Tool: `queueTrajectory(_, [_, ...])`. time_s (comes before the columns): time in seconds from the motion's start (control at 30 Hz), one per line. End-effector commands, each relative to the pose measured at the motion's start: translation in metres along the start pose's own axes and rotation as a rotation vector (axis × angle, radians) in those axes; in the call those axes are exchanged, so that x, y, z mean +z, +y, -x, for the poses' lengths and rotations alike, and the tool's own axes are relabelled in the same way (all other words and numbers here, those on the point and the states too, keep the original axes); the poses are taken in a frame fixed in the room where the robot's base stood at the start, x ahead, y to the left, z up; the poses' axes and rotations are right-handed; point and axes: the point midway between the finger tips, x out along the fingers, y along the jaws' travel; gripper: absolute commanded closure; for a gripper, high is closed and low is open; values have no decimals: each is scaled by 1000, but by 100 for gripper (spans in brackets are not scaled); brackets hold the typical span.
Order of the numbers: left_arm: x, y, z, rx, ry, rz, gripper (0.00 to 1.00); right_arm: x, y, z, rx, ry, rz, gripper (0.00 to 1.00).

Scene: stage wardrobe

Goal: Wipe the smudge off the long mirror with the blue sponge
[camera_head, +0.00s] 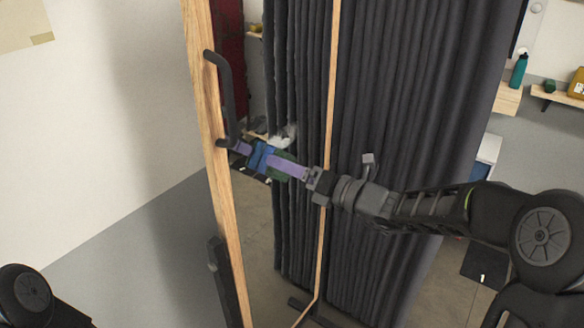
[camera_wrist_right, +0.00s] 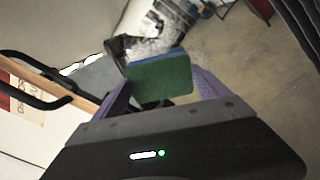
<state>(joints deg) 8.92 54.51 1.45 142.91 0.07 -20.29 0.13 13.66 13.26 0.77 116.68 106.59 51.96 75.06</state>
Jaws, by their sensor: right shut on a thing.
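The long mirror (camera_head: 300,225) stands upright in a light wooden frame in the head view, with a black handle (camera_head: 229,95) on its left post. A whitish-grey smudge (camera_head: 287,133) shows on the glass, just above the sponge; it also shows in the right wrist view (camera_wrist_right: 165,28). My right gripper (camera_head: 285,167), with purple fingers, is shut on the blue sponge (camera_head: 261,157). The sponge's green side faces the right wrist camera (camera_wrist_right: 161,80). The sponge is close to the glass; I cannot tell whether it touches. My left gripper is out of view.
A dark curtain (camera_head: 420,90) hangs behind and right of the mirror. A wall shelf (camera_head: 556,96) holds a yellow container (camera_head: 577,84) at the far right. A white wall (camera_head: 90,120) stands at the left. Open floor shows at lower left.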

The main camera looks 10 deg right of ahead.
Motion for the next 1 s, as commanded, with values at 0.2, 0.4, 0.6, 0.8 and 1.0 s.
queueTrajectory(0.2, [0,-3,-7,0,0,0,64,-14,15,-2,5,2,0,47])
queueTrajectory(0.4, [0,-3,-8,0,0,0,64,-18,20,-2,4,3,1,47])
queueTrajectory(0.6, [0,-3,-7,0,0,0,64,-18,20,-2,5,3,1,47])
queueTrajectory(0.8, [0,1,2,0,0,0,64,-9,28,-2,6,1,1,47])
queueTrajectory(1.0, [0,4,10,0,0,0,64,0,35,0,6,0,1,48])
